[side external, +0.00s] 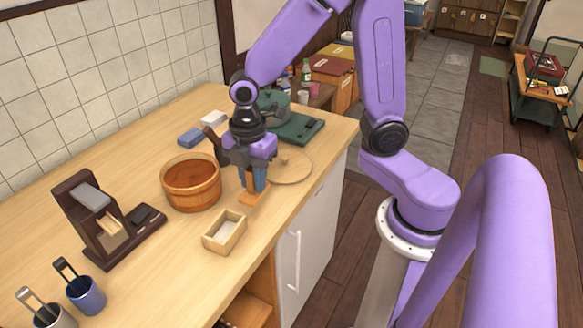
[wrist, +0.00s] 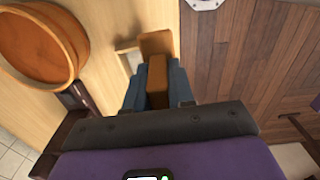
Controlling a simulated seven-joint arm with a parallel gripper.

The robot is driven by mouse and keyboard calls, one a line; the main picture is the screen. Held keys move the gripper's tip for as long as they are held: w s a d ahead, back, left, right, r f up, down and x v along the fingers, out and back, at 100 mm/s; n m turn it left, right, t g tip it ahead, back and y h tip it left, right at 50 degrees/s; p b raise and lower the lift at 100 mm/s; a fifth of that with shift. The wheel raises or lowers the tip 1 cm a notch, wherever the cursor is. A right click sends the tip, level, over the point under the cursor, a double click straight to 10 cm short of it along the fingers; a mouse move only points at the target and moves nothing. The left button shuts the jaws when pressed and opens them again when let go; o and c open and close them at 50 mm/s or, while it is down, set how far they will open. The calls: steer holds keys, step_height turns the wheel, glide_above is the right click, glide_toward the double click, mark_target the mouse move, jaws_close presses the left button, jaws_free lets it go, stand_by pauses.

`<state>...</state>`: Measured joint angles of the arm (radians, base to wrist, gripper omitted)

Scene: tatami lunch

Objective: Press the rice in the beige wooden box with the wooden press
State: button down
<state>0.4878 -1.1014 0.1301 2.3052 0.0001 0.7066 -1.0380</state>
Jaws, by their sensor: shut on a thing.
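The beige wooden box (side external: 209,244) stands open on the counter near its front edge, with white rice (side external: 227,231) inside. My gripper (side external: 254,181) points down and is shut on the upright handle of the wooden press (side external: 253,197). The press is orange-brown with a flat block at its bottom. In the side view it is behind and to the right of the box, apart from it; I cannot tell whether it touches the counter. In the wrist view, the press (wrist: 157,44) sits between my blue-grey fingers (wrist: 157,88), and partly hides the box (wrist: 124,46).
A round wooden tub (side external: 191,187) stands left of my gripper. A round wooden lid (side external: 290,168) lies to the right. A dark wooden stand (side external: 93,221) and two cups with handled utensils, one blue (side external: 86,296), are at the left. Bare counter lies left of the box.

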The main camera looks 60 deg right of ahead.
steer(key=shift+w+a+f, duration=2.65)
steer(key=shift+a+f, duration=0.2)
steer(key=shift+f, duration=0.05)
steer(key=shift+f, duration=1.85)
stand_by(2.1)
steer(key=shift+r, duration=0.1)
